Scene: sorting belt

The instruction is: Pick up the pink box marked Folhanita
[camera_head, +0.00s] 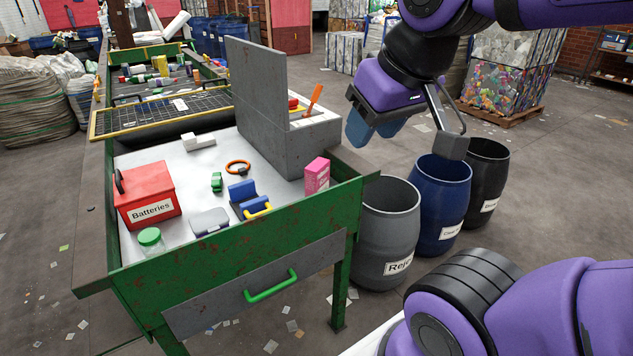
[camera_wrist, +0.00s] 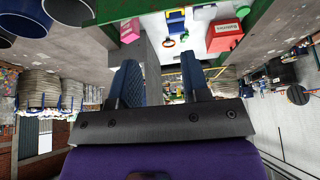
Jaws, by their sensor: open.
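The pink box (camera_head: 317,175) stands upright on the white top of the green sorting table, at its right end near the green rim. It has white markings that are too small to read. It also shows in the wrist view (camera_wrist: 130,31), at the upper left beyond the fingers. My gripper (camera_head: 372,130) hangs in the air to the right of the table, above and apart from the box. Its two blue fingers (camera_wrist: 168,85) are spread with nothing between them.
A grey upright panel and block (camera_head: 262,110) stand behind the pink box. Grey (camera_head: 388,225), blue (camera_head: 444,200) and black (camera_head: 487,170) barrels stand right of the table.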

